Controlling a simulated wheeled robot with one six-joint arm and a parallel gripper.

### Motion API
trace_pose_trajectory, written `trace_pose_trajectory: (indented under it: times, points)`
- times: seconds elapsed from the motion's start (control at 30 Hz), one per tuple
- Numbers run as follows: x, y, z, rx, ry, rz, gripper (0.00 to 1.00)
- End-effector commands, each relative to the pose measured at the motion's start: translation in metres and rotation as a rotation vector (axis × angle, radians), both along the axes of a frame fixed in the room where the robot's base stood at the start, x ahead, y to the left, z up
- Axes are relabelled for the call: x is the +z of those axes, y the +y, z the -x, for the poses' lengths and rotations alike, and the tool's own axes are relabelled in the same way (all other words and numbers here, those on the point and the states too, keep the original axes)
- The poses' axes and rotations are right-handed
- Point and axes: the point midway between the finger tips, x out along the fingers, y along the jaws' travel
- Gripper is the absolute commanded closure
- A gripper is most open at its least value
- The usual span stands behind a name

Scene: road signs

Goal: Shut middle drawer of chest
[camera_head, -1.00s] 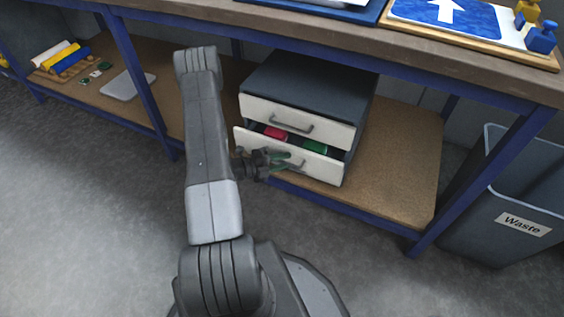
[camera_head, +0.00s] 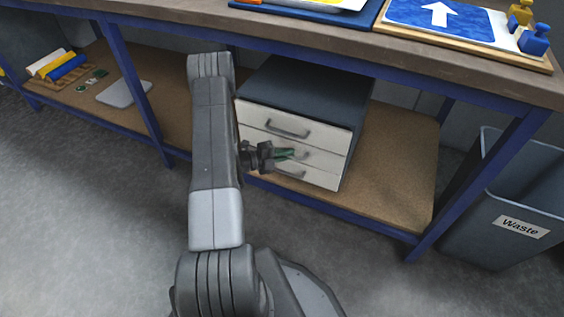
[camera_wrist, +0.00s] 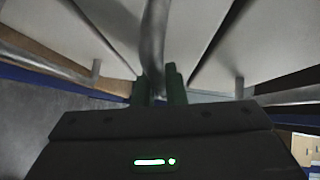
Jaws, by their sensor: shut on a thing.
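The chest (camera_head: 310,90) has a dark grey body and three off-white drawer fronts with grey bar handles. It stands on the lower shelf of the workbench. The middle drawer (camera_head: 324,159) looks flush, or almost flush, with the top drawer (camera_head: 328,136) and the bottom drawer (camera_head: 322,179). My gripper (camera_head: 287,154) is at the middle drawer's front, its green fingers shut on the middle handle (camera_wrist: 154,40). In the wrist view my gripper (camera_wrist: 160,88) has its fingertips at that handle's bar, with the drawer fronts close ahead. The drawer's inside is hidden.
The bench's blue frame and front rail (camera_head: 335,215) edge the shelf (camera_head: 395,165). A grey waste bin (camera_head: 505,205) stands at the right. Rolls (camera_head: 60,65) and a grey flat thing (camera_head: 124,92) lie on the left shelf. The floor in front is clear.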

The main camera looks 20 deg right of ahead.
Motion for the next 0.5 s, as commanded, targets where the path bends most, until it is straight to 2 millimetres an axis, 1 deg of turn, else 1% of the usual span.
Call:
trace_pose_trajectory:
  times: [0.03, 0.27, 0.3, 0.37, 0.4, 0.5]
  points:
    - [0.0003, -0.0025, -0.0031, 0.002, -0.004, 0.001, 1.00]
    - [0.0013, -0.0028, -0.0045, 0.004, -0.008, 0.002, 1.00]
    - [0.0013, -0.0029, -0.0048, 0.004, -0.007, 0.003, 0.81]
    - [0.0015, -0.0029, -0.0046, 0.003, -0.007, 0.003, 0.69]
    - [0.0017, -0.0030, -0.0044, 0.003, -0.007, 0.003, 0.67]
    - [0.0024, -0.0031, -0.0043, 0.002, -0.008, 0.004, 0.67]
